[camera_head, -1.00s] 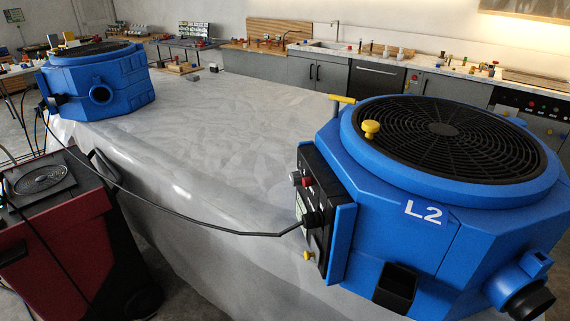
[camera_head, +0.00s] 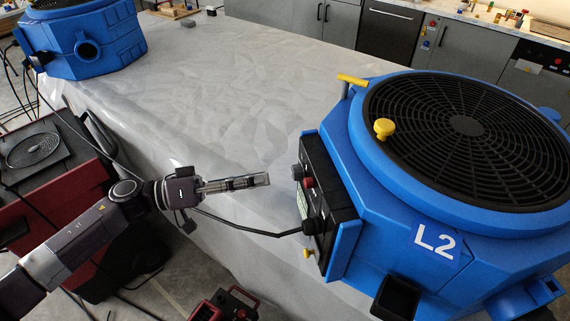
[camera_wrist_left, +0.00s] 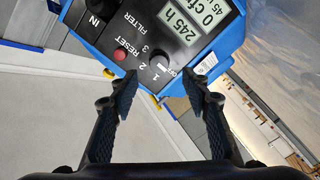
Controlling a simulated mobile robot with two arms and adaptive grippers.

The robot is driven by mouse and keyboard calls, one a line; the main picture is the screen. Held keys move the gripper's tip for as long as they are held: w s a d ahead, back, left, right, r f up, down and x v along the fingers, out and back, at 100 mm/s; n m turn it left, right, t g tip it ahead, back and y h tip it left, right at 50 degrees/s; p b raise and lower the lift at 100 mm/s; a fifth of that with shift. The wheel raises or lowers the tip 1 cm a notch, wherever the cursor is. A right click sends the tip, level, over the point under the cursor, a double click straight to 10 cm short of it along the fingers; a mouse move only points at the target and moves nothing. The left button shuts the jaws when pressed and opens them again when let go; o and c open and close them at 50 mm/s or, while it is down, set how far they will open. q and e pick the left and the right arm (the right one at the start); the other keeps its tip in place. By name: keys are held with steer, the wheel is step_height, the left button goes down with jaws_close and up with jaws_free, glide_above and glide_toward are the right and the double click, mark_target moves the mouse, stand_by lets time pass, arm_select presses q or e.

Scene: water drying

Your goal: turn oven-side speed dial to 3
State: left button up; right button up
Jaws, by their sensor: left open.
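The blue unit marked L2 (camera_head: 435,240) stands at the right of the head view, on the oven side. Its black control panel (camera_head: 323,190) faces left. The speed dial (camera_head: 297,172) is a small dark knob there; it also shows in the left wrist view (camera_wrist_left: 160,62), with 1, 2, 3 and OFF around it. Its exact setting is hard to read. My left gripper (camera_head: 268,179) points at the panel, just short of the dial. Its fingers (camera_wrist_left: 159,82) are open and empty, with the dial beyond the gap between them. My right gripper is not in view.
A red reset button (camera_wrist_left: 119,55) sits beside the dial, and a display (camera_wrist_left: 190,22) reads 245 h and 0 cf. A black cable plugs in low on the panel. A second blue unit (camera_head: 80,40) and a red machine (camera_head: 50,190) stand at the left.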

mark_target(292, 173)
arm_select(q)
steer(key=d, duration=0.1)
steer(key=d+p, duration=0.1)
steer(key=d, duration=0.1)
steer(key=shift+w+r, duration=0.15)
steer(key=shift+r, duration=0.15)
steer(key=p+x, duration=0.1)
steer(key=x, duration=0.2)
steer(key=shift+w+d+f, duration=0.15)
steer(key=shift+w+f, duration=0.05)
steer(key=shift+d, duration=0.2)
steer(key=c, duration=1.2)
steer(key=shift+o, duration=0.2)
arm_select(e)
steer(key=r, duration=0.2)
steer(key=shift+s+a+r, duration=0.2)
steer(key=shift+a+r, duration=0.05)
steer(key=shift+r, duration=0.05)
